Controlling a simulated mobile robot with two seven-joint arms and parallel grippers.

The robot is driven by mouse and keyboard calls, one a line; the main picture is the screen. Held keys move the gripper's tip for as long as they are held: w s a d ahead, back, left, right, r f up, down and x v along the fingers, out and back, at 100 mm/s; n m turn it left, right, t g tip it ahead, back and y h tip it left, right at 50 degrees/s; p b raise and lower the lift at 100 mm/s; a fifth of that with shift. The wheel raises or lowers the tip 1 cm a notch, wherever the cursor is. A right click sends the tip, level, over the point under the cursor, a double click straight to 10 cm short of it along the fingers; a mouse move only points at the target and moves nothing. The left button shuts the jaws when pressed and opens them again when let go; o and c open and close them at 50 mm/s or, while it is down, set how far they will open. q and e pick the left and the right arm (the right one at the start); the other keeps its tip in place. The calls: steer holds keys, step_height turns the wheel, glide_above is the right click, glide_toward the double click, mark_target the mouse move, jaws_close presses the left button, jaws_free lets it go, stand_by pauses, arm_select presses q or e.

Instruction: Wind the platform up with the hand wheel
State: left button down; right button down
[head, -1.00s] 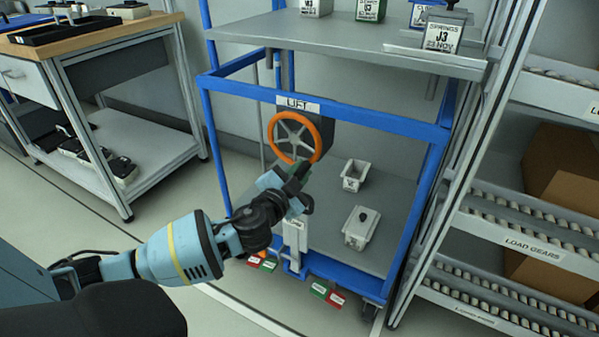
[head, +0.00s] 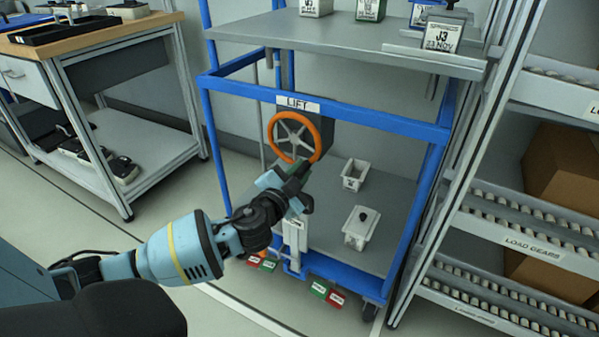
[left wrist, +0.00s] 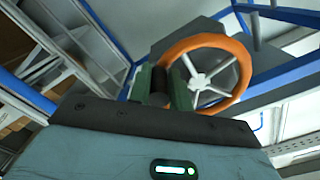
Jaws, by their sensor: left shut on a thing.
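The hand wheel (head: 293,137) has an orange rim and pale spokes. It is mounted on a dark housing under the LIFT label (head: 298,104) on the blue frame. My left gripper (head: 296,173) is at the wheel's lower edge. In the left wrist view, its green fingers (left wrist: 160,86) are shut on a dark cylindrical handle at the rim, and the orange wheel (left wrist: 238,60) stands beside them. The fingers partly hide the handle. The grey platform (head: 345,42) is above the wheel and carries several labelled containers. My right gripper is not in view.
A lower grey deck (head: 385,205) holds two pale bins (head: 354,174). Blue frame posts (head: 216,150) stand beside the wheel. A roller rack (head: 530,245) is at right, a workbench (head: 105,45) at left. Open floor lies between the bench and lift.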

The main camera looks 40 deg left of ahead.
arm_select(q)
steer(key=shift+a, duration=0.1)
steer(key=c, duration=1.5)
jaws_free()
steer(key=shift+o, duration=1)
steer(key=p+v, duration=0.1)
steer(key=v, duration=0.6)
steer(key=shift+s, duration=0.4)
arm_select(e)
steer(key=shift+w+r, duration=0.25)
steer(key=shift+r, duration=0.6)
